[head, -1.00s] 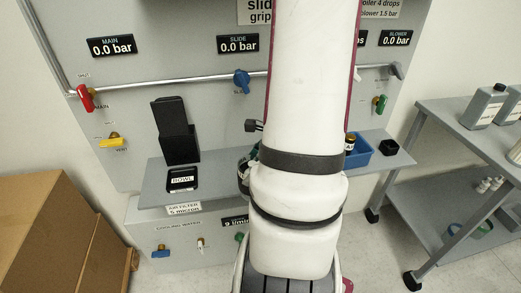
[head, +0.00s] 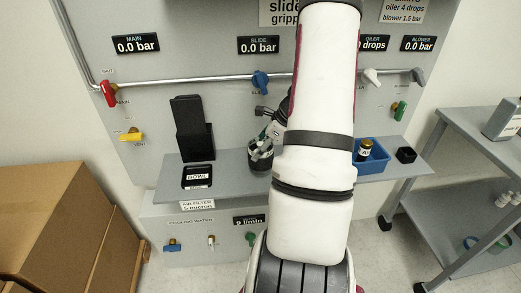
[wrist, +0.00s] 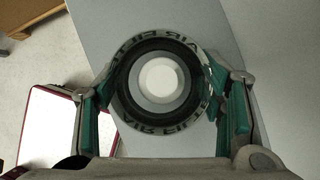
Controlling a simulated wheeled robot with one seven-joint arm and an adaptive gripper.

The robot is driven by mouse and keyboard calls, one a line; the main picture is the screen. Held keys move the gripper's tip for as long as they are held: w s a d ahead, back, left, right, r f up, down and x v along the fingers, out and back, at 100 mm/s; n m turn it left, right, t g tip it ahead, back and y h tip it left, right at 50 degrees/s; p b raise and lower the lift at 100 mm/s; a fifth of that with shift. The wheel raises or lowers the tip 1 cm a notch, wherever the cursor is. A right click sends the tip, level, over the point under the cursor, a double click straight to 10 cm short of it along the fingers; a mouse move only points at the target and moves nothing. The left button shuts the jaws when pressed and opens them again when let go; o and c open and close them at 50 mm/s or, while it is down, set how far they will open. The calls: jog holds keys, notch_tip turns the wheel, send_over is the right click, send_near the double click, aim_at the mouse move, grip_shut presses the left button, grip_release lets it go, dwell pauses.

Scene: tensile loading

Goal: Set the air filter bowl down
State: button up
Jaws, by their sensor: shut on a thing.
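The air filter bowl (wrist: 125,104) is a round, ring-lettered cup with a dark inside and a pale disc at its centre in the wrist view. My gripper (wrist: 165,92) is shut on it, with teal finger pads on its left and right sides. In the head view, my gripper (head: 263,148) is beside my arm, over the shelf, and a dark part of the bowl (head: 259,162) shows below the fingers. Whether the bowl touches the shelf is unclear. A black tray labelled BOWL (head: 198,185) lies empty on the shelf, left of my gripper.
The grey shelf (head: 228,163) carries a tall black holder (head: 190,125) behind the tray and a blue bin (head: 378,163) with a small bottle to the right. A pipe with valves, including a blue one (head: 260,82), runs across the panel. Cardboard boxes (head: 40,215) stand at left.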

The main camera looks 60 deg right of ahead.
jog(key=shift+f, duration=0.35)
jog(key=shift+f, duration=0.2)
jog(key=o, duration=1.7)
jog(key=shift+c, duration=0.2)
jog(key=shift+r, duration=0.1)
